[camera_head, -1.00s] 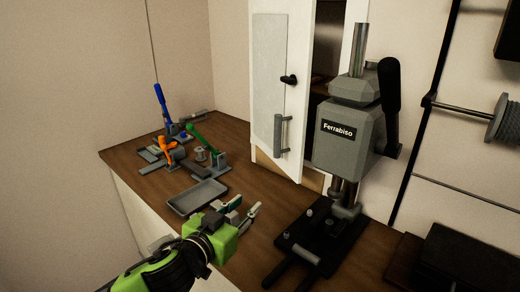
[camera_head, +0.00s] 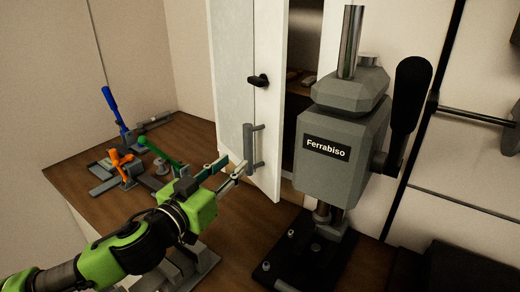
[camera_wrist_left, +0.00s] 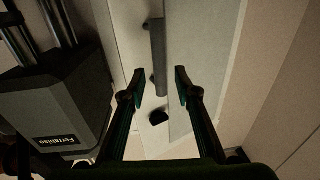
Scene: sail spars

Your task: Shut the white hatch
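The white hatch (camera_head: 270,105) hangs open on the cabinet, swung out to the left of the dark opening. It carries a grey bar handle (camera_head: 253,148) and a black knob (camera_head: 258,81). My left gripper (camera_head: 229,168) is in front of the hatch's lower part, just left of and below the handle. In the left wrist view its two fingers (camera_wrist_left: 160,77) are apart, with the handle (camera_wrist_left: 157,55) showing between and beyond them. I see no clear contact. My right gripper is in neither view.
A grey press labelled Ferrabiso (camera_head: 335,145) stands right of the hatch, close to its edge, with a black lever (camera_head: 410,105). Toggle clamps with blue (camera_head: 113,105), orange (camera_head: 121,158) and green (camera_head: 160,153) handles sit on the wooden bench (camera_head: 85,185) at left.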

